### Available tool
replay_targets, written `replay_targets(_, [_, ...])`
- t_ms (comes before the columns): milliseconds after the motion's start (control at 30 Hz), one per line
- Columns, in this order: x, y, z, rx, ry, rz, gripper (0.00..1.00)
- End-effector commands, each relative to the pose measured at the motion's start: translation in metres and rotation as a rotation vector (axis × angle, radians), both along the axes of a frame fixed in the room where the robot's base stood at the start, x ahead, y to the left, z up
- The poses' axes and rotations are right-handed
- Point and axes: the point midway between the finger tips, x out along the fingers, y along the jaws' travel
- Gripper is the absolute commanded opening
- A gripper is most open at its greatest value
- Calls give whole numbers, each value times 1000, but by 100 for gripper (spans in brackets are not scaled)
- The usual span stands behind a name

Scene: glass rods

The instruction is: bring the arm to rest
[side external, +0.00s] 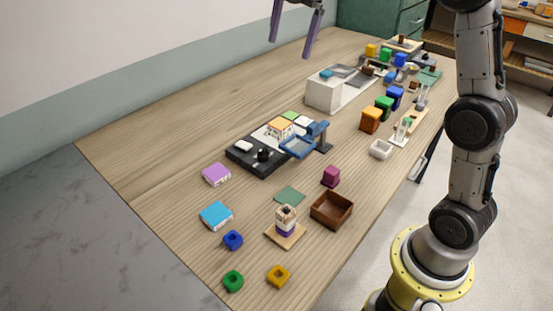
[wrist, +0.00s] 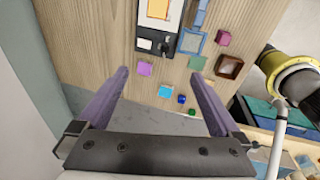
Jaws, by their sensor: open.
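My gripper (side external: 296,30) shows at the top edge of the side view, high above the table, with two purple fingers spread apart. In the wrist view, my gripper (wrist: 158,82) is also open, with nothing between its fingers but the table and floor far below. The gripper is clear of every object. The wooden table (side external: 150,145) lies below it. The upper part of the gripper is cut off in the side view.
Below stand a black board (side external: 257,163), a white box (side external: 322,94), a brown tray (side external: 332,209), a stacked post (side external: 286,220), and purple (side external: 216,174) and cyan (side external: 216,215) blocks. Several coloured blocks crowd the far end. A wall (side external: 150,70) runs along the left. The air around the gripper is free.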

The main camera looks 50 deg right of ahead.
Motion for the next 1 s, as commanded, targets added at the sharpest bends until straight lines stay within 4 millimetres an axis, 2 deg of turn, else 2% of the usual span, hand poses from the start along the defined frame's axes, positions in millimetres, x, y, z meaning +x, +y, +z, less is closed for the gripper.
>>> replay_targets(33, [-19,11,12,-4,-21,-17,100])
replay_targets(200, [-78,37,31,7,-80,-142,100])
replay_targets(333, [-125,52,31,32,-122,-277,100])
replay_targets(467, [-172,63,20,77,-161,-442,100])
replay_targets(567, [-207,69,2,124,-187,-592,100])
replay_targets(667, [-239,72,-24,188,-206,-770,100])
replay_targets(800, [-273,72,-68,286,-207,-1047,100])
replay_targets(900, [-285,70,-96,344,-189,-1240,100])
replay_targets(1000, [-286,68,-113,387,-166,-1398,100])
